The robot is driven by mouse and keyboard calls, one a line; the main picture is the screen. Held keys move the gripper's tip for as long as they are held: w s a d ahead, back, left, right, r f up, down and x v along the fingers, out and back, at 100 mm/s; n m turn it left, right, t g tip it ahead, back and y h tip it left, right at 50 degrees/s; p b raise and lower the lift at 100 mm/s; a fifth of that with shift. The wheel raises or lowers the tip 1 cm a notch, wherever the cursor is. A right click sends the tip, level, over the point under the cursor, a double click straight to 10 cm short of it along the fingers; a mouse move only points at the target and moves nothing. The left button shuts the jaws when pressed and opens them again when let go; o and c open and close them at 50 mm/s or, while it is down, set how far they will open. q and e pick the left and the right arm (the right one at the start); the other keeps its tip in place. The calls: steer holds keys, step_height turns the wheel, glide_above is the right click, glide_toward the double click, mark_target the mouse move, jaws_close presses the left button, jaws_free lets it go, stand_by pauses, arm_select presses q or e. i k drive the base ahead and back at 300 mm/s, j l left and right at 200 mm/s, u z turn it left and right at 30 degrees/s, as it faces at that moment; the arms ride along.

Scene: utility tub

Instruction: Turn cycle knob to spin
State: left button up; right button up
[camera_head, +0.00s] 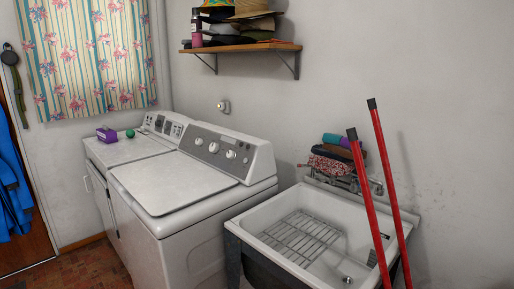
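A white top-loading machine (195,211) with a closed lid stands left of the tub. Its sloped grey control panel (222,150) at the back carries several round pale knobs, including one near the middle (214,147) and one further right (230,154). A second white machine (118,149) stands beyond it on the left, with its own panel of dark dials (165,126). I cannot tell which knob is the cycle knob. The panel markings and the knob pointers are too small to read. Neither of my grippers is in view.
A white utility tub (265,233) with a wire rack (302,237) stands at the right. Two red handles (367,200) with black ends rise in front of it. A shelf (240,47) with hats is above. A purple box (106,134) sits on the far machine. The near lid is clear.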

mark_target(214, 148)
steer(key=i+j+z, duration=0.1)
steer(key=j+z, duration=0.75)
steer(key=z, duration=0.15)
steer(key=k+j+z, duration=0.2)
steer(key=j, duration=0.3)
steer(key=j+z, duration=0.2)
steer(key=j, duration=0.35)
steer(key=k+j, duration=0.1)
steer(key=j, duration=0.25)
steer(key=k+j, duration=0.1)
steer(key=j, duration=0.25)
steer(key=j+z, duration=0.1)
steer(key=j, duration=0.25)
steer(key=k, duration=0.05)
